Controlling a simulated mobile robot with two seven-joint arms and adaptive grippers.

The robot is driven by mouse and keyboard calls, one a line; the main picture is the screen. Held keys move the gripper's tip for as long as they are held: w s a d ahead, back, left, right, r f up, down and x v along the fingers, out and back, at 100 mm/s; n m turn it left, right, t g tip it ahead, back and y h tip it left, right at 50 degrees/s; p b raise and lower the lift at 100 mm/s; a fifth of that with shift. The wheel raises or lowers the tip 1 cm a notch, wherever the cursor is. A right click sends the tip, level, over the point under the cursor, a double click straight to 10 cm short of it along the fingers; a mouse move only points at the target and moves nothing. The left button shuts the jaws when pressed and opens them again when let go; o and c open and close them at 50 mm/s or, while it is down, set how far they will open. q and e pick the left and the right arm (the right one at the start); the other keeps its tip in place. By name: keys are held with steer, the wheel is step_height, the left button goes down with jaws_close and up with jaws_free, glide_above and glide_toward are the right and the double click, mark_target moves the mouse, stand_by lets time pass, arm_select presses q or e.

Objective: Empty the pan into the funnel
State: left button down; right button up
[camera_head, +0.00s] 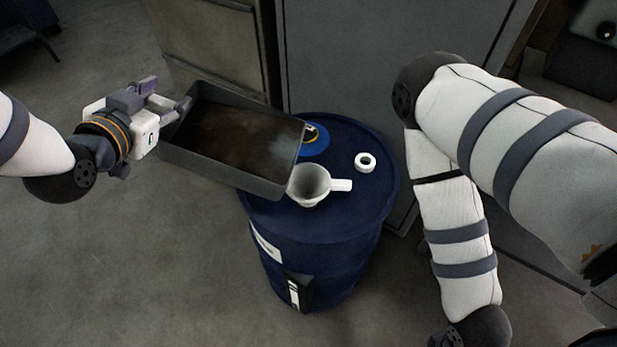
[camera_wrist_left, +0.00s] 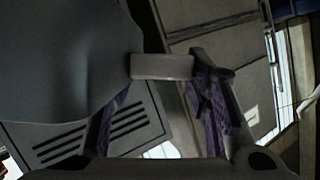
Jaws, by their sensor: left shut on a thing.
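The pan (camera_head: 232,138) is a dark grey rectangular tray with a brownish, stained inside. My left gripper (camera_head: 168,103) is shut on the pan at its left end and holds it in the air, over the left part of the drum top. The pan looks slightly tilted, its right end lower in the picture. The white funnel (camera_head: 309,184) with a side handle sits on the blue drum (camera_head: 318,240), just beside the pan's near right corner. The left wrist view shows the gripper fingers (camera_wrist_left: 185,95) close up and a large grey surface. The right gripper is out of view.
A white ring (camera_head: 365,162) lies on the drum top, right of the funnel. A blue round piece (camera_head: 315,143) is partly hidden behind the pan. Grey cabinets (camera_head: 345,60) stand close behind the drum. The floor (camera_head: 130,260) at left is clear. My right arm hangs right of the drum.

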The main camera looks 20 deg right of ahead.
arm_select(q)
steer(key=shift+d+r, duration=0.1)
steer(key=shift+r, duration=0.55)
steer(key=shift+s+f, duration=0.1)
steer(key=shift+f, duration=0.1)
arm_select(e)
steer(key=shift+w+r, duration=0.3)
arm_select(q)
steer(key=shift+r, duration=0.1)
